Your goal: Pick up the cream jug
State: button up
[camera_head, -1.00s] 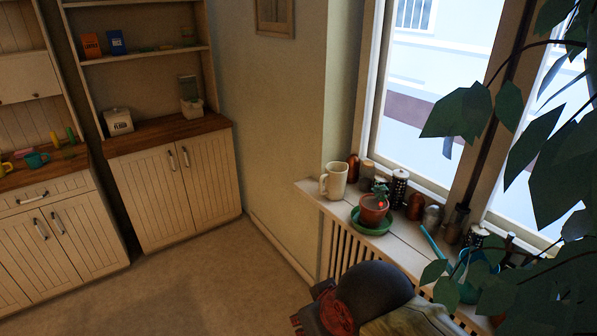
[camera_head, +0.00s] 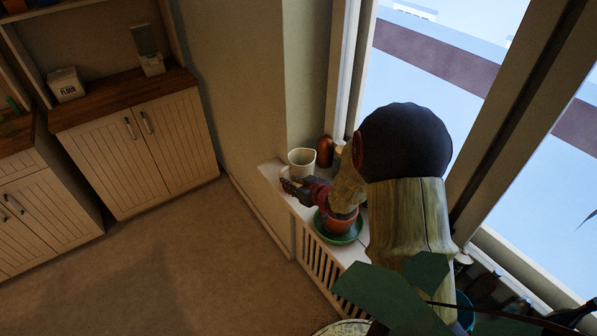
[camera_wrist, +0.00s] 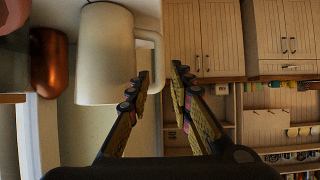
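The cream jug (camera_head: 301,157) stands upright on the far end of the white windowsill, near the wall corner. In the wrist view the jug (camera_wrist: 105,55) fills the left part, its handle (camera_wrist: 158,50) pointing toward the middle. My gripper (camera_head: 290,187) is beside the jug, on the near side. In the wrist view my gripper (camera_wrist: 161,76) is open, with a gap between the fingertips. The handle's lower part shows at the fingertips, partly behind the left finger. I cannot tell whether a finger touches it. Nothing is held.
A copper-coloured canister (camera_head: 325,152) stands right of the jug against the window. A terracotta pot (camera_head: 338,222) on a green saucer (camera_head: 350,236) sits below my wrist on the sill. Plant leaves (camera_head: 385,300) hang at the front right. The floor (camera_head: 200,270) is clear.

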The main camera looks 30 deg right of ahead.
jog(key=b+x, duration=0.2)
jog(key=x, duration=0.4)
jog(key=shift+w+f, duration=0.25)
jog(key=shift+f, duration=0.15)
jog(key=shift+w+f, duration=0.15)
jog(key=shift+w, duration=0.35)
jog(key=c, duration=0.3)
grip_shut()
